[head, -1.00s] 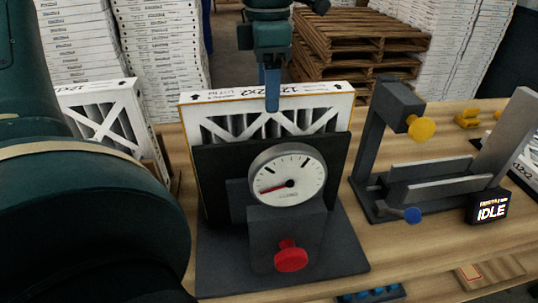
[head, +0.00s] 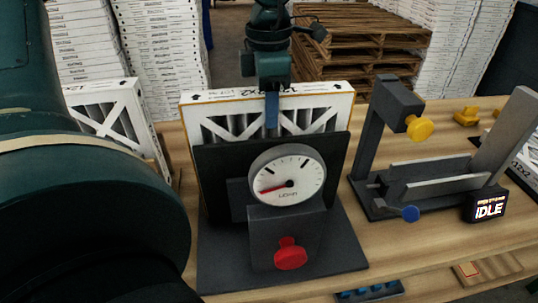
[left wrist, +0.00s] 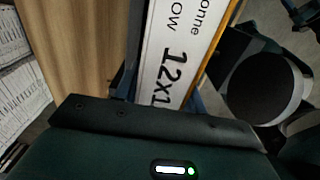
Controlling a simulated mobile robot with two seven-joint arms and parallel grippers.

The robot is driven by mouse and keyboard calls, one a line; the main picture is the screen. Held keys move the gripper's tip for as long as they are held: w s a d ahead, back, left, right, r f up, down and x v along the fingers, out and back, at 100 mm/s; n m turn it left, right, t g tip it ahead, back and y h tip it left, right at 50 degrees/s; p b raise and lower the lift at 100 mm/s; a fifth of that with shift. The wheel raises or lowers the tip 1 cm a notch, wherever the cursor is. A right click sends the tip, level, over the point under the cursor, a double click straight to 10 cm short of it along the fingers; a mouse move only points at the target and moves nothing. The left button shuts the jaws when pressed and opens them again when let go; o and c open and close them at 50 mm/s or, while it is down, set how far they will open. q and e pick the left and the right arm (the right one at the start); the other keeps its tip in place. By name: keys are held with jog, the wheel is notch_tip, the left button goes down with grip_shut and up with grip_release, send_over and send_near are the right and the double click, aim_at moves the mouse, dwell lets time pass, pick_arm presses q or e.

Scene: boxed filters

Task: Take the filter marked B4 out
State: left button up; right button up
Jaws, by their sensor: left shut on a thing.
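A white-framed filter (head: 315,96) with pleated media stands upright in a dark fixture (head: 220,160) that has a round gauge (head: 287,176) and a red knob (head: 289,254). My left gripper (head: 271,120) comes down from above and is shut on the filter's top edge near its middle. The fixture hides the filter's lower part. My right gripper is not in view.
Another white filter (head: 110,112) stands at the left, partly behind my arm. To the right is a grey stand (head: 390,120) with yellow and blue knobs and an "IDLE" display (head: 488,206). Wooden pallets (head: 360,45) and stacked boxes stand behind the table.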

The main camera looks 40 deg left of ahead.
pick_arm(q)
grip_shut()
